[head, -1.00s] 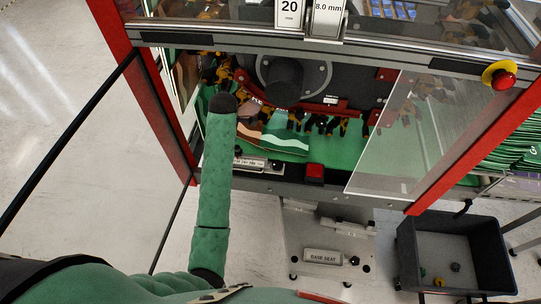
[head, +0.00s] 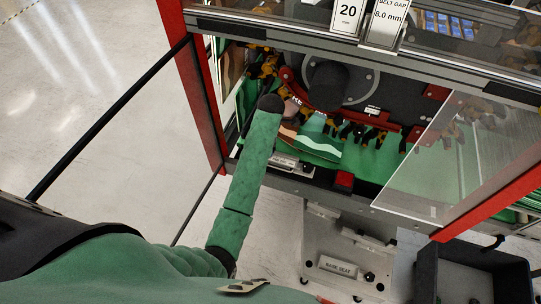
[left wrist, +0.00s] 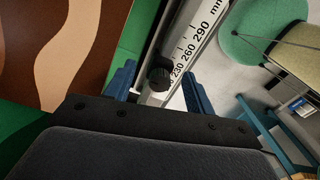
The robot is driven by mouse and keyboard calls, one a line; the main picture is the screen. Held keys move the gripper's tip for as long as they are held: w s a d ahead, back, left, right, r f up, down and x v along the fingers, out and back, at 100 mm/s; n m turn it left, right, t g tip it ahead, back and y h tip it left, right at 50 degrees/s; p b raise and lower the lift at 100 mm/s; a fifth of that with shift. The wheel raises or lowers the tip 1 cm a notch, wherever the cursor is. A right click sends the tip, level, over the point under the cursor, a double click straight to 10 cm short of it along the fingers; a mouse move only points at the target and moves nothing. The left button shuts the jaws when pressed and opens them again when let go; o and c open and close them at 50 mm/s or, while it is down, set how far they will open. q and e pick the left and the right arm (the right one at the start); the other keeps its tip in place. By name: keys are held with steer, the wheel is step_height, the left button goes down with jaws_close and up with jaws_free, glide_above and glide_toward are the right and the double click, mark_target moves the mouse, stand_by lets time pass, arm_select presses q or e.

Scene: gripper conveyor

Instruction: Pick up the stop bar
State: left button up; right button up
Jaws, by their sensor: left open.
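In the left wrist view, a pale bar with a millimetre scale (left wrist: 189,47) runs between my fingers, with a round black knob (left wrist: 160,73) on it. I cannot tell for certain whether this is the stop bar. My left gripper (left wrist: 160,70) is open, its two blue fingers on either side of the knob, with nothing visibly gripped. In the head view, my green left arm reaches into the machine bay, and its gripper is hidden there. A small scale plate (head: 285,162) lies at the bay's front edge beside my arm. My right gripper is not in view.
The red frame post (head: 196,90) stands left of my arm. A clear guard panel (head: 440,165) covers the bay's right side. A red button (head: 344,181) sits on the front edge, above a plate labelled BASE SEAT (head: 338,267). A dark bin (head: 470,277) stands at lower right.

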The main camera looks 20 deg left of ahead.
arm_select(q)
steer(key=shift+f, duration=0.45)
jaws_close()
steer(key=shift+a+r, duration=0.1)
steer(key=shift+r, duration=0.05)
